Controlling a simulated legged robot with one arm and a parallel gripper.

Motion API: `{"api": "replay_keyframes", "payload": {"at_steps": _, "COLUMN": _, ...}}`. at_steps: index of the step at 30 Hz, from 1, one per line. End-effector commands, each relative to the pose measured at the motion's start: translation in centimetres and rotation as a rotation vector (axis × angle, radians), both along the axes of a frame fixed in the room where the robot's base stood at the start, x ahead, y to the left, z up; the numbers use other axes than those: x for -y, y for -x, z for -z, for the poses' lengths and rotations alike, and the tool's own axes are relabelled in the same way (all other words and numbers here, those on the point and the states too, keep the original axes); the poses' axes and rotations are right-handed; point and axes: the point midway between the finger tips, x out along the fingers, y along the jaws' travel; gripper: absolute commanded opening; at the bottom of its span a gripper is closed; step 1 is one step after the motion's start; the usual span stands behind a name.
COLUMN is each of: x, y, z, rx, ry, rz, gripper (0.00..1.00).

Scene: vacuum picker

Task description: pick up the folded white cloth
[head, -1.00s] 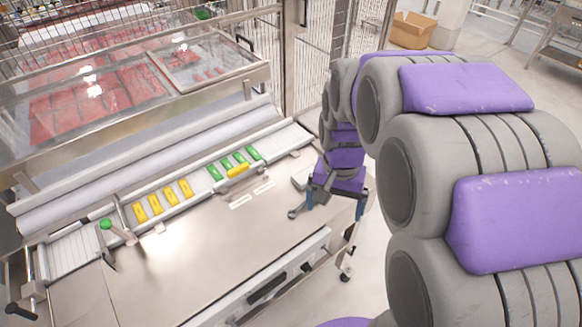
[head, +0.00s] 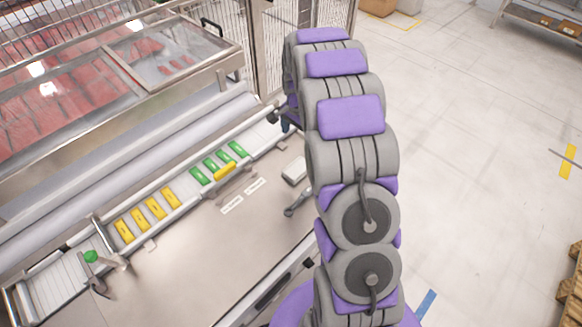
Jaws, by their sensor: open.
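The folded white cloth (head: 294,170) appears as a small pale flat block on the steel table, near its right edge, just left of my arm. My arm rises in front of the camera. My gripper (head: 287,122) is mostly hidden behind the arm. Only a dark part and a blue fingertip show, above and beyond the cloth in the picture. The gripper is open and apart from the cloth, and nothing shows in it.
A steel table (head: 190,265) has a conveyor with several yellow and green blocks (head: 162,203). A metal lever (head: 298,203) lies near the cloth. White rollers and a glass-covered machine stand behind. The floor at right is open.

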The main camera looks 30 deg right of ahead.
Motion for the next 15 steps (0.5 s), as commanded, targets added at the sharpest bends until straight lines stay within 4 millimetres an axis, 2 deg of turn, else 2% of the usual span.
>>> {"api": "replay_keyframes", "payload": {"at_steps": 5, "x": -0.2, "y": 0.0, "z": 2.4, "rx": -0.004, "ry": 0.000, "rz": -0.001, "gripper": 1.00}}
{"api": "replay_keyframes", "payload": {"at_steps": 15, "x": -0.5, "y": 0.1, "z": 9.1, "rx": -0.008, "ry": 0.003, "rz": -0.001, "gripper": 1.00}}
